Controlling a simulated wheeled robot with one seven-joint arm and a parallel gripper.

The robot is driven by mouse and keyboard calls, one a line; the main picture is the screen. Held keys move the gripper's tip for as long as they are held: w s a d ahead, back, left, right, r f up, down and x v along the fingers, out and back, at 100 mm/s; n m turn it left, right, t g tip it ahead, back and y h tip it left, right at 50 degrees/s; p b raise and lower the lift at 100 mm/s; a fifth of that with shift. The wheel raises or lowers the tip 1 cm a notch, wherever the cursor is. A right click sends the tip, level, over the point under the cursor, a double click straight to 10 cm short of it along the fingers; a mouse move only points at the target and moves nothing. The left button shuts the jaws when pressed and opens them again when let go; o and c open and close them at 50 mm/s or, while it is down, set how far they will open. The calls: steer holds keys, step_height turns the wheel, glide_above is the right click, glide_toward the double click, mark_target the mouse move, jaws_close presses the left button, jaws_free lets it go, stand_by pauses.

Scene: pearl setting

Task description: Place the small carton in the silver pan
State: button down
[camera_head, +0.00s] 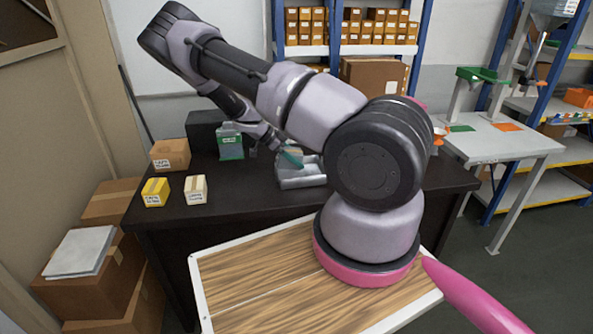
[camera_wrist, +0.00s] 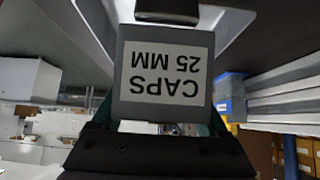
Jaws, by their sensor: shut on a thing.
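My gripper (camera_head: 291,157), with teal fingers, is over the left part of the silver pan (camera_head: 300,183) on the dark table. In the wrist view my gripper (camera_wrist: 160,122) is shut on a small grey carton (camera_wrist: 165,75) labelled "CAPS 25 MM", its label upside down in the picture. In the head view the carton is hard to make out beside the fingers, and my arm hides the pan's right side. I cannot tell whether the carton touches the pan.
On the dark table (camera_head: 240,200) stand a yellow box (camera_head: 155,193), a cream box (camera_head: 196,190), a brown box (camera_head: 170,154), a green-and-grey box (camera_head: 230,144) and a black box (camera_head: 205,130).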

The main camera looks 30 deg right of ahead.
steer(key=f, duration=0.5)
steer(key=shift+a, duration=0.2)
jaws_free()
steer(key=shift+r, duration=0.15)
steer(key=shift+r, duration=0.1)
steer(key=v, duration=1.2)
step_height(320, 180, up, 27)
steer(key=n+t+y, duration=0.3)
steer(key=n+y, duration=0.4)
steer(key=y, duration=0.2)
glide_above(278, 155)
steer(key=s+a, duration=0.7)
steer(key=s, duration=0.2)
steer(key=s+a+r+n+t, duration=0.1)
steer(key=s+r+n+t, duration=0.2)
steer(key=s, duration=0.7)
steer(key=s+a+r+n+t+y, duration=0.1)
steer(key=s+r+n+t, duration=0.2)
steer(key=s+r+n, duration=0.4)
step_height(278, 155, up, 5)
steer(key=s, duration=0.2)
steer(key=shift+s+a+t+y, duration=0.3)
steer(key=shift+s+a, duration=0.05)
steer(key=shift+s, duration=0.05)
